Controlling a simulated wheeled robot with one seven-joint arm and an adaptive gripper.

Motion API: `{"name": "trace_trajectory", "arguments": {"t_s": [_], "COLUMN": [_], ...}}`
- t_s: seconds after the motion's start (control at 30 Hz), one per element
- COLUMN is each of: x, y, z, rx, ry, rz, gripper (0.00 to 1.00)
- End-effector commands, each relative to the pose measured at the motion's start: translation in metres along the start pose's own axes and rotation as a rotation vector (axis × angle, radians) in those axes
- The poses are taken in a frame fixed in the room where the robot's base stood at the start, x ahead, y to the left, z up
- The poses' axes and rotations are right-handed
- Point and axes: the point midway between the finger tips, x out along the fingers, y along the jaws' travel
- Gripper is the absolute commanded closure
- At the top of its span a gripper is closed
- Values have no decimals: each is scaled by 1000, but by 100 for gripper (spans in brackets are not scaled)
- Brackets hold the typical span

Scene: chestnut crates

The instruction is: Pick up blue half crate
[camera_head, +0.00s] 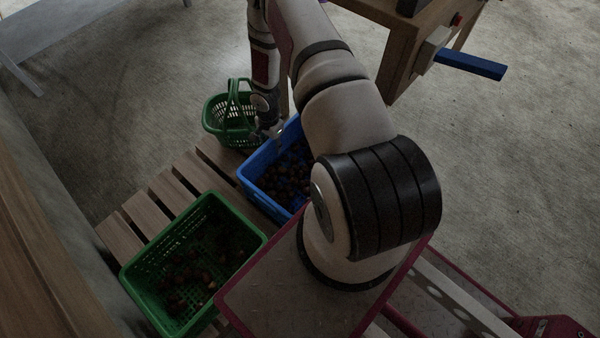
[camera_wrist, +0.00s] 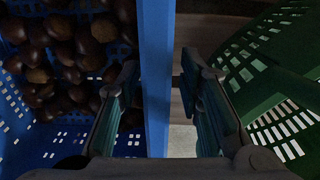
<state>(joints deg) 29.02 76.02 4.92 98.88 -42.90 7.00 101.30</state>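The blue crate (camera_head: 257,194) stands on the slatted wooden bench with brown chestnuts in it, partly hidden behind my arm in the head view. In the wrist view its blue wall (camera_wrist: 156,40) runs between my gripper's fingers. My gripper (camera_wrist: 160,78) is open and straddles this wall: the left finger is inside the crate, the right finger outside. Small gaps show between the fingers and the wall. In the head view my gripper (camera_head: 273,131) is at the crate's far left rim.
A green crate (camera_head: 140,279) with some chestnuts sits at the near left on the slatted bench (camera_head: 172,187). A green handled basket (camera_head: 216,122) stands close beyond my gripper. A wooden table with a blue handle (camera_head: 470,64) is at the upper right.

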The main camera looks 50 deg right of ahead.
Motion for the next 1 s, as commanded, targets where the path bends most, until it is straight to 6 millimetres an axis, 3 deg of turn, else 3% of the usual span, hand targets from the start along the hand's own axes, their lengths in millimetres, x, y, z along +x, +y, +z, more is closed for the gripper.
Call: {"name": "trace_trajectory", "arguments": {"t_s": [0.1,0.27,0.77,1.0], "x": [-1,-1,-2,-17], "y": [0,0,0,-4], "z": [0,0,-1,-1], "rx": [0,0,0,-2], "ry": [0,0,2,2], "rz": [0,0,2,0], "gripper": [67,100,100,100]}}
